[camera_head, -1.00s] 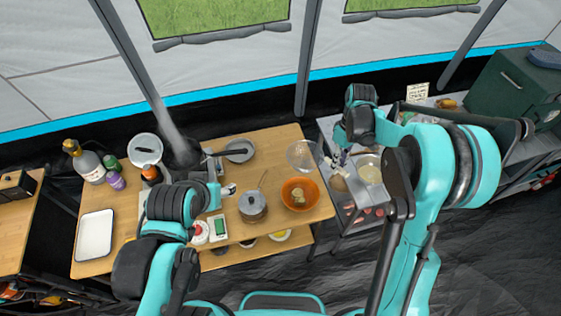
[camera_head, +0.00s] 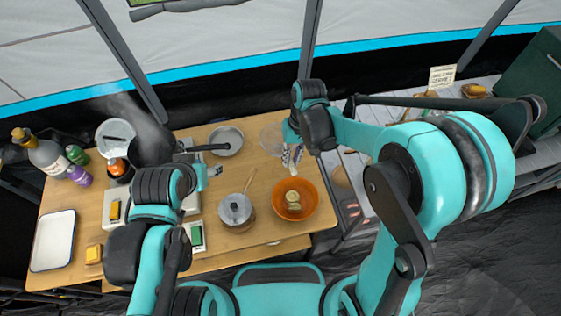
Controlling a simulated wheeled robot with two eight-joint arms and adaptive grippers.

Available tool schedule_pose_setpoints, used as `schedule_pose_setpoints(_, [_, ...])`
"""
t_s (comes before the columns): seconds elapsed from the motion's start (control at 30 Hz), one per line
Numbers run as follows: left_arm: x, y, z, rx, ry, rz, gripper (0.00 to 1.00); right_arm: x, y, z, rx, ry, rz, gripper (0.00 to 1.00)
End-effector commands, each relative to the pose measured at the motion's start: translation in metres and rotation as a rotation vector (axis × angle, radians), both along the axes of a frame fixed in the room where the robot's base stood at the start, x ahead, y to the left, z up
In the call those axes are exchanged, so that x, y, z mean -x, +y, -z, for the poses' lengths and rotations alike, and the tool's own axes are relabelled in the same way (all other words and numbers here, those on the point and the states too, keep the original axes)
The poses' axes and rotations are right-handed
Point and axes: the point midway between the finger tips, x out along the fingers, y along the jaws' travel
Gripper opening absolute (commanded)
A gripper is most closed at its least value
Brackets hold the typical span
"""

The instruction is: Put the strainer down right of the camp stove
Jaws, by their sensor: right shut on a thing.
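My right gripper (camera_head: 291,157) is shut on the strainer (camera_head: 271,138), a pale, see-through round mesh bowl. It hangs over the back right of the wooden table, beyond the orange bowl. A silver-grey unit that looks like the camp stove (camera_head: 192,203) stands on the left half of the table, largely hidden by my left arm. The strainer is right of it. My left gripper (camera_head: 211,172) is over that unit; whether its fingers are open is unclear.
Bottles (camera_head: 42,153) stand at the left. Bare wood shows between pan and orange bowl.

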Motion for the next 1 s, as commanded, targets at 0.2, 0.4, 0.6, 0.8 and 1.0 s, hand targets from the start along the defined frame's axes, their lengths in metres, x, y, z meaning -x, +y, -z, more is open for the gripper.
schedule_pose_setpoints(0.2, [0.000,0.000,0.006,0.000,0.000,0.000,0.56,-0.021,0.025,0.020,0.000,-0.001,-0.001,0.00])
schedule_pose_setpoints(0.4, [0.000,0.000,0.010,0.000,0.000,0.000,0.56,-0.023,0.028,0.033,0.000,-0.001,0.000,0.00])
schedule_pose_setpoints(0.6, [0.000,0.000,0.018,0.000,0.000,0.000,0.56,-0.023,0.028,0.062,0.000,-0.001,0.000,0.00])
schedule_pose_setpoints(0.8, [0.000,0.000,0.016,0.000,0.000,0.000,0.56,-0.023,0.028,0.062,0.000,-0.001,0.000,0.00])
schedule_pose_setpoints(1.0, [0.000,0.000,0.021,0.000,0.000,0.000,0.56,-0.023,0.028,0.066,0.000,0.000,0.000,0.17])
